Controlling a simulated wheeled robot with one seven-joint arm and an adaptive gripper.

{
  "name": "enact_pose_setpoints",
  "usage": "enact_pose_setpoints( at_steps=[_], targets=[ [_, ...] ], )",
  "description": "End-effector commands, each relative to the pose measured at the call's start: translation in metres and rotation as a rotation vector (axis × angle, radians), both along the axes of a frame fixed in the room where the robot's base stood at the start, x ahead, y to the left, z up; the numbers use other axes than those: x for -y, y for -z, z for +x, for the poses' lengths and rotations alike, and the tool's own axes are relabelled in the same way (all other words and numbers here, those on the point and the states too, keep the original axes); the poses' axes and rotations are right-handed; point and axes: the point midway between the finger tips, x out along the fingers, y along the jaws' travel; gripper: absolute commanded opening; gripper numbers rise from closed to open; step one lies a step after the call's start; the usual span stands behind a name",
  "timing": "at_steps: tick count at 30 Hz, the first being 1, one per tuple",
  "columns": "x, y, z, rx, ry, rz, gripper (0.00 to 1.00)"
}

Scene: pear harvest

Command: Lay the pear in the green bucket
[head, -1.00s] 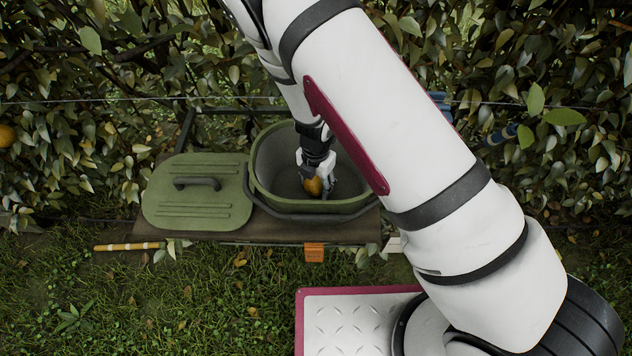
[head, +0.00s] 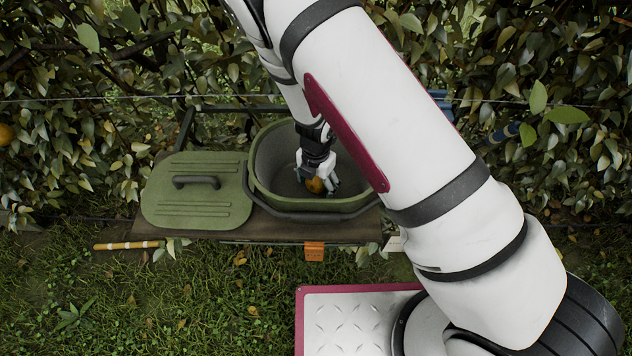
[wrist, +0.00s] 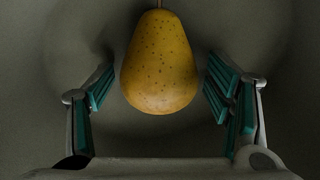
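The yellow-brown speckled pear (head: 315,186) is inside the green bucket (head: 268,190), low down near its floor. In the wrist view the pear (wrist: 161,65) has its stem pointing to the top of the picture. My gripper (head: 320,188) reaches down into the bucket around the pear. In the wrist view my gripper's (wrist: 157,88) teal-padded fingers stand on both sides of the pear, with a narrow gap on each side, so it is open. Part of the pear is hidden by the fingers in the head view.
The green lid (head: 205,216) with a dark handle lies left of the bucket on a dark bench (head: 270,232). The bucket's handle (head: 310,216) hangs at its front. A striped stick (head: 125,245) lies on the grass. Leafy hedge stands behind, with another pear (head: 5,134) at far left.

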Motion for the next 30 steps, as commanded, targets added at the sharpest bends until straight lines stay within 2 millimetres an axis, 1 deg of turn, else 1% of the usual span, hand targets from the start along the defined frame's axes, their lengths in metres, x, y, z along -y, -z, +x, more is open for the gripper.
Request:
enact_pose_setpoints(
  at_steps=[8,11,14,24,27,30],
  targets=[
    [0.0,-0.001,0.0,0.0,0.0,0.0,0.74],
    [0.0,-0.007,0.001,0.001,0.0,0.0,0.74],
    [-0.001,-0.021,0.001,0.003,-0.002,0.001,0.74],
    [-0.001,-0.088,0.0,0.003,-0.003,0.001,0.74],
    [-0.001,-0.103,0.0,0.003,-0.003,0.001,0.74],
    [-0.001,-0.113,0.0,0.002,-0.001,0.001,0.74]
  ],
)
